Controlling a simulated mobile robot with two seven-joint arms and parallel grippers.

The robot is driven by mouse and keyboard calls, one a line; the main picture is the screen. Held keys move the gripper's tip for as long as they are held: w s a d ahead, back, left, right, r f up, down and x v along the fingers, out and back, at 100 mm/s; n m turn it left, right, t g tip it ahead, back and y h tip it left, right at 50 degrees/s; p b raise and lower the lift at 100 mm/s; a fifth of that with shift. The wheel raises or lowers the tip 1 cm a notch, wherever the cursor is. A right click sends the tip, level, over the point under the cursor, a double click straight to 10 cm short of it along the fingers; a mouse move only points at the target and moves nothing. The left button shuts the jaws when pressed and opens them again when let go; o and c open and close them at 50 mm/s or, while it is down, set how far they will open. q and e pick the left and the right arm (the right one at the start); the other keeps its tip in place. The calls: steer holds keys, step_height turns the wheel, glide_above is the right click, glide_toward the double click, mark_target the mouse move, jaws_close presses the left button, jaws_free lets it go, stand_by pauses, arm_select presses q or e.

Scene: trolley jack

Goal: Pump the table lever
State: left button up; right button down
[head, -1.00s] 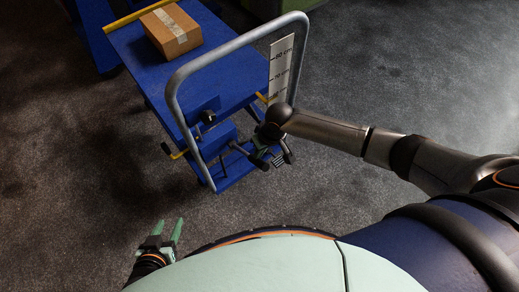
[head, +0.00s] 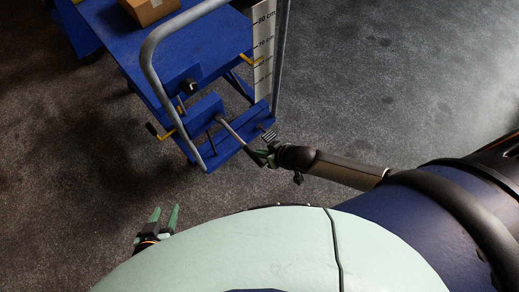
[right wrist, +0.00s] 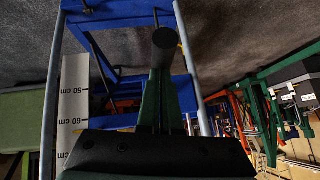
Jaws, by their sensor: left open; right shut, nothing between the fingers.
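The blue lift table (head: 165,50) stands upper left in the head view, inside a grey tubular handle frame. The table lever, a thin grey rod (head: 232,132), slants from a blue housing down to my right gripper. My right gripper (head: 262,156) is shut at the rod's outer end, with nothing seen between its fingers. In the right wrist view its green fingers (right wrist: 160,100) point at a dark round lever end (right wrist: 165,40); whether they touch it I cannot tell. My left gripper (head: 164,217) is open and empty, low at the left, well away from the table.
A cardboard box (head: 148,10) sits on the tabletop, cut off by the picture edge. A white centimetre scale (head: 263,50) stands at the table's right. A ridged dark pedal (head: 268,135) is close by my right gripper. The grey floor (head: 400,90) at right is clear.

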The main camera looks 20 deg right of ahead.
steer(key=shift+s+f, duration=0.35)
steer(key=shift+f, duration=0.2)
steer(key=shift+s, duration=0.1)
steer(key=shift+s+f, duration=0.1)
steer(key=shift+f, duration=0.05)
steer(key=s+d+r+p, duration=0.2)
steer(key=r+p, duration=0.1)
steer(key=r, duration=0.3)
steer(key=s+d+r+p, duration=0.2)
steer(key=s+r+p, duration=0.1)
steer(key=r, duration=0.3)
steer(key=shift+d+p, duration=0.2)
steer(key=shift+p, duration=0.2)
steer(key=shift+r, duration=0.1)
